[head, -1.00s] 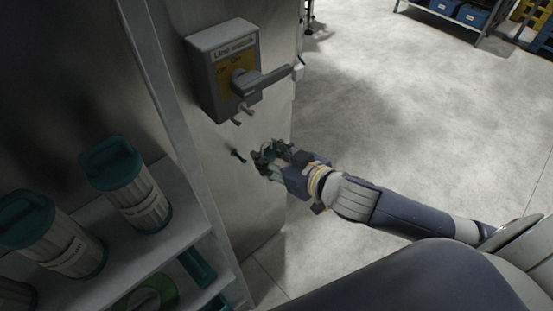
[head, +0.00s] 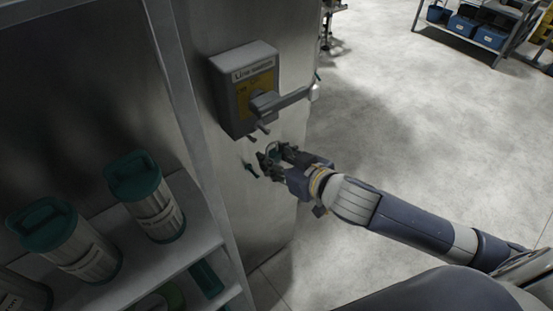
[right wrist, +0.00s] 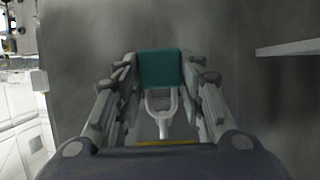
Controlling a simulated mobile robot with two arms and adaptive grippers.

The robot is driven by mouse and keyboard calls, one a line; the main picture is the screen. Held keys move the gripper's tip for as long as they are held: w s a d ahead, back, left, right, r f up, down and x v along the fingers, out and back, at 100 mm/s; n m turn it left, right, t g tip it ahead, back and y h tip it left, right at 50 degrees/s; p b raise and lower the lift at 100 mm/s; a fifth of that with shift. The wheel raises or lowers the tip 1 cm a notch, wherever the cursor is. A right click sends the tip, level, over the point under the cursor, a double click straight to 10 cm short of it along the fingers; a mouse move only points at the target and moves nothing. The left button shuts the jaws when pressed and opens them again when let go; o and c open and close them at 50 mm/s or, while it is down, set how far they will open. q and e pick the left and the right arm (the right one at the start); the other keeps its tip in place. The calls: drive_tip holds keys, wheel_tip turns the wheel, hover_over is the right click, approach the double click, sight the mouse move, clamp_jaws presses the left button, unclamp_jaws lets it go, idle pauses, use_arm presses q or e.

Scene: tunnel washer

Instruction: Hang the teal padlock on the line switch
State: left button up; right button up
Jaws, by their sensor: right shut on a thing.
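The line switch (head: 232,99) is a grey box with a yellow plate on a metal cabinet side in the head view. Its grey handle (head: 287,99) points right, and small metal prongs (head: 260,131) stick out below it. My right gripper (head: 268,160) is just below the prongs, apart from them. In the right wrist view my right gripper (right wrist: 161,90) is shut on the teal padlock (right wrist: 161,69), whose pale shackle (right wrist: 161,102) points towards the wrist. In the head view the fingers mostly hide the padlock. My left gripper is out of view.
A shelf (head: 190,246) at the left holds several teal-lidded canisters (head: 147,200), with more things on a lower level. The metal cabinet (head: 265,215) stands close to my right gripper. Open floor (head: 400,130) lies to the right, with a rack of blue bins (head: 492,37) far back.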

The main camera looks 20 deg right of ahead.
sight(273, 144)
drive_tip(key=shift+r+p, duration=1.5)
drive_tip(key=shift+r, duration=1)
drive_tip(key=shift+x, duration=0.9)
drive_tip(key=shift+w+a+f, duration=0.15)
drive_tip(key=shift+w+f, duration=0.2)
drive_tip(key=shift+w, duration=0.05)
drive_tip(key=shift+f, duration=0.1)
drive_tip(key=o, duration=1.2)
